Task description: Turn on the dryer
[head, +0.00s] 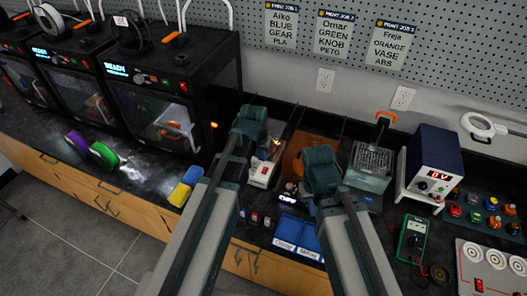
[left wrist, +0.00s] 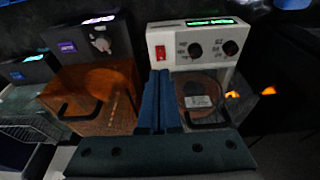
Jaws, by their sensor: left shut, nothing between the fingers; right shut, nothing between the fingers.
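A white device with a red switch, which I take to be the dryer (head: 261,174), stands on the bench beside my left gripper in the head view. In the left wrist view its white panel (left wrist: 215,45) shows a red rocker switch (left wrist: 160,52), two black knobs and a lit green display. A clear-lidded part with a spool inside adjoins the panel. My left gripper (head: 250,125) is shut and empty. Its blue fingertips (left wrist: 160,73) appear close to the red switch; I cannot tell whether they touch. My right gripper (head: 320,170) is shut and empty, right of the dryer.
An orange box (left wrist: 100,90) with a dark knobbed head stands beside the dryer. A wire basket (head: 372,160) and a blue power supply (head: 432,160) stand to the right. Blue trays (head: 297,238) lie in front. Black printers (head: 165,90) fill the left.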

